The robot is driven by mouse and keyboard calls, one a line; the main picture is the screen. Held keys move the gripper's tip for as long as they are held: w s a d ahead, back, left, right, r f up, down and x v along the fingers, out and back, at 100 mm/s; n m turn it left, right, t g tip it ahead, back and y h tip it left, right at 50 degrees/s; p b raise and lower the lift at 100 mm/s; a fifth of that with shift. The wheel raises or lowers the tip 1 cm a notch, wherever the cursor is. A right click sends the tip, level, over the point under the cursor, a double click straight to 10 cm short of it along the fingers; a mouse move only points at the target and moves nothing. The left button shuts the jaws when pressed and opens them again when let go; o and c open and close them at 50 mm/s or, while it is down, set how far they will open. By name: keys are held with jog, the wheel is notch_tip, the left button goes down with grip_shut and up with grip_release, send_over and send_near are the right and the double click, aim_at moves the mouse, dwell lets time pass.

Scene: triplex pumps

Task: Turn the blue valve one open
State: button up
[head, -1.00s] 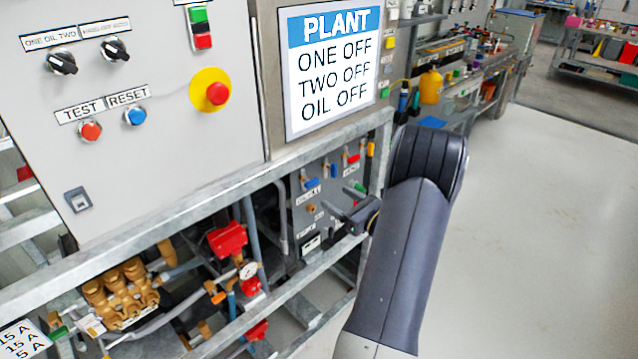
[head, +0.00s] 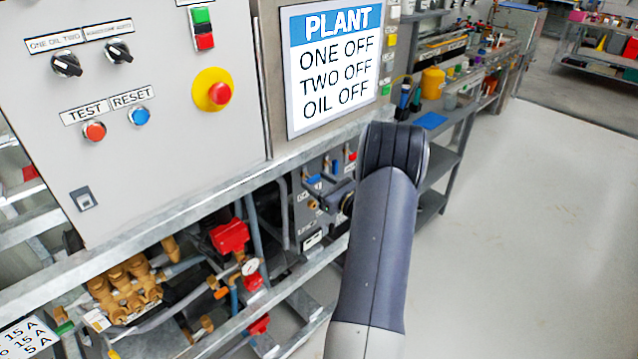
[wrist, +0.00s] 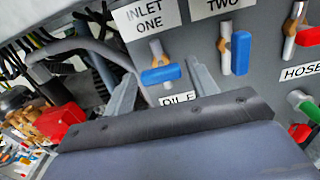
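In the wrist view, blue valve one (wrist: 161,75) sits under the label INLET ONE, on a brass body on a steel pipe. Its handle lies roughly level, across the upright pipe. My gripper (wrist: 162,70) is open and empty, with one finger on each side of this handle. I cannot tell whether either finger touches it. The second blue valve (wrist: 241,53), under the label TWO, has its handle upright along its pipe. In the head view, a blue handle (head: 314,180) shows small on the lower panel, and my arm hides part of that panel.
A red-handled hose valve (wrist: 307,36) and a green handle (wrist: 308,108) are to the right on the panel. A galvanised frame rail (head: 200,205) runs above the lower panel. Red and brass pump parts (head: 125,285) stand lower left. Open floor (head: 530,220) lies right.

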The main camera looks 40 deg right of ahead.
jog(key=c, duration=0.7)
jog(key=shift+f+b, duration=0.15)
jog(key=shift+b, duration=0.3)
jog(key=n+b, duration=0.4)
jog(key=b, duration=0.4)
jog(key=n+b, duration=0.4)
jog(key=b, duration=0.4)
jog(key=f+n+b, duration=0.1)
jog(key=n+b, duration=0.3)
jog(key=b, duration=0.4)
jog(key=shift+a+n+b, duration=0.2)
jog(key=shift+n+b, duration=0.15)
jog(key=shift+n, duration=0.05)
jog(key=n+b, duration=0.1)
jog(key=b, duration=0.1)
jog(key=n+b, duration=0.2)
jog(key=b, duration=0.1)
jog(key=n+b, duration=0.2)
jog(key=b, duration=0.1)
jog(key=shift+r, duration=0.4)
